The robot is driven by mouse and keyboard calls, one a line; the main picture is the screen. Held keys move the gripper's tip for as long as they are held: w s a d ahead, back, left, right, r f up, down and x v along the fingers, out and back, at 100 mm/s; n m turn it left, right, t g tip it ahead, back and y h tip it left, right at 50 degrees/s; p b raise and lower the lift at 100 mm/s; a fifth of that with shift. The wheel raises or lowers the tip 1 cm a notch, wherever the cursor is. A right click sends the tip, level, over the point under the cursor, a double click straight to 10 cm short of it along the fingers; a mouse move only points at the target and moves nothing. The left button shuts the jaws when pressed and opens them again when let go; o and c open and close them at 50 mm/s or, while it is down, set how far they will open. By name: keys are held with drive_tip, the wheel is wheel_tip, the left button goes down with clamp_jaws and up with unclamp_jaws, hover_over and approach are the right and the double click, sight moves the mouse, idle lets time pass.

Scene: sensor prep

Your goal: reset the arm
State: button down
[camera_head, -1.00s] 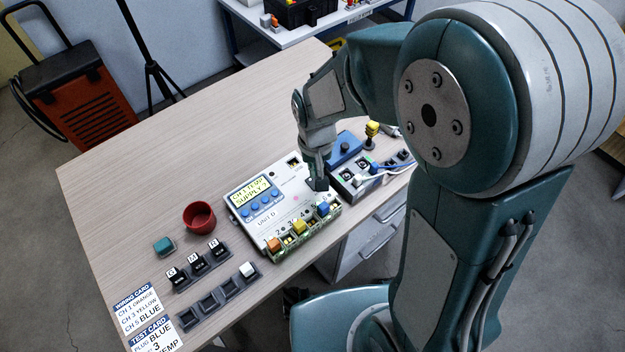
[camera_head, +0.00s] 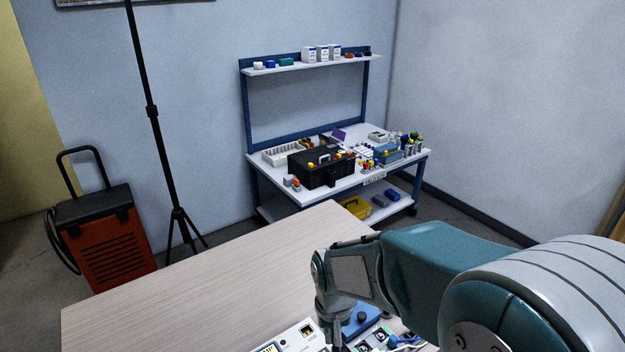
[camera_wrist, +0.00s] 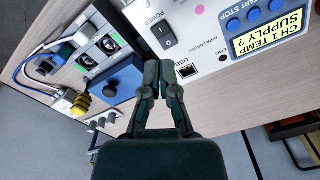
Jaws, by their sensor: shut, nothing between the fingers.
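My gripper (camera_wrist: 160,72) is in the middle of the wrist view, its fingers together and empty. It is over the edge of the white data logger (camera_wrist: 213,42), near the power switch and the USB port. The logger's screen reads "CH 1 TEMP SUPPLY ?". In the head view my arm (camera_head: 420,275) reaches down at the lower right. The gripper's tips are cut off there by the lower picture edge.
A blue box (camera_wrist: 118,82) and a grey socket unit (camera_wrist: 92,50) with plugs stand beside the logger. The wooden table (camera_head: 200,300) is clear toward its back. A workbench (camera_head: 345,185) with a black case, a red wheeled unit (camera_head: 108,240) and a tripod (camera_head: 152,110) stand behind.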

drive_tip(key=s+d+r+t, duration=0.2)
drive_tip(key=s+d+r, duration=0.3)
drive_tip(key=r, duration=0.3)
drive_tip(key=s+d+r+t, duration=0.3)
drive_tip(key=s+d+r, duration=0.2)
drive_tip(key=s+r, duration=0.2)
drive_tip(key=shift+s+d+r+m+t, duration=0.3)
drive_tip(key=shift+r+m, duration=0.1)
drive_tip(key=shift+r, duration=0.1)
